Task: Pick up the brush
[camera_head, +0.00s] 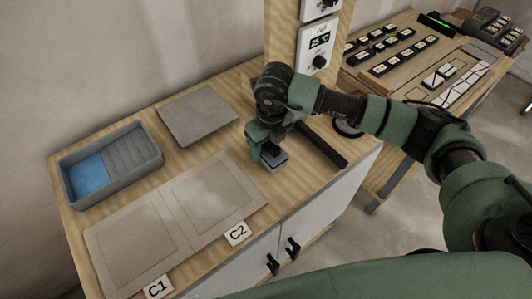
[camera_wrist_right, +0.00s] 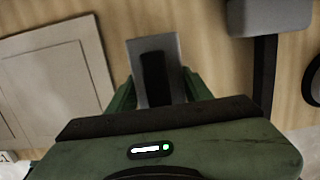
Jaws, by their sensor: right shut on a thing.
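My right gripper (camera_head: 266,150) points down over the wooden worktop, to the right of the C2 panel. It is shut on the brush (camera_head: 274,160), whose grey block shows just below the fingers. In the right wrist view the brush (camera_wrist_right: 168,50) is a grey plate with a black grip along its middle, between the green fingers (camera_wrist_right: 158,92). Its bristles cannot be made out. I cannot tell whether it touches the worktop. My left gripper is not in view.
A long dark bar (camera_head: 322,143) lies close to the right of the gripper. Two pale panels, C1 (camera_head: 135,240) and C2 (camera_head: 213,192), lie at the front. Behind are a tray (camera_head: 135,150) with blue inside and a grey tile (camera_head: 198,116). A second table (camera_head: 400,80) stands right.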

